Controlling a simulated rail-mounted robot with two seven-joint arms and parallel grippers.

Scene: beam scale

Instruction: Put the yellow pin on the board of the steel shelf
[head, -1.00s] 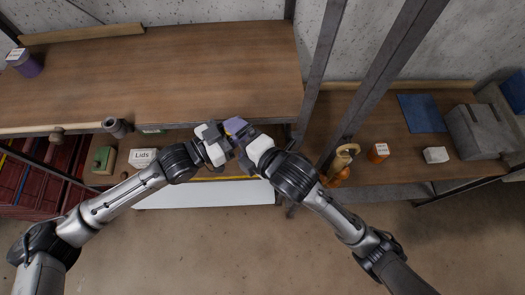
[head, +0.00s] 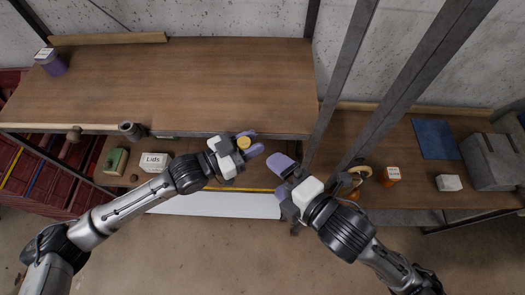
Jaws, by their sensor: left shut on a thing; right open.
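The yellow pin (head: 243,143) shows as a small round yellow top between the purple fingers of my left gripper (head: 250,144). That gripper is shut on it, just in front of the front edge of the large brown board (head: 190,85) between grey steel posts. The lower part of the pin is hidden by the fingers. My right gripper (head: 281,177) is open and empty, to the right of and lower in the picture than the left one, apart from the pin.
The large board is mostly bare, with a purple jar (head: 52,65) at its left end. A white "Lids" box (head: 155,161) and a green block (head: 115,160) stand lower left. Steel posts (head: 345,75) rise at right. A board beyond holds an orange jar (head: 391,175) and a grey box (head: 490,160).

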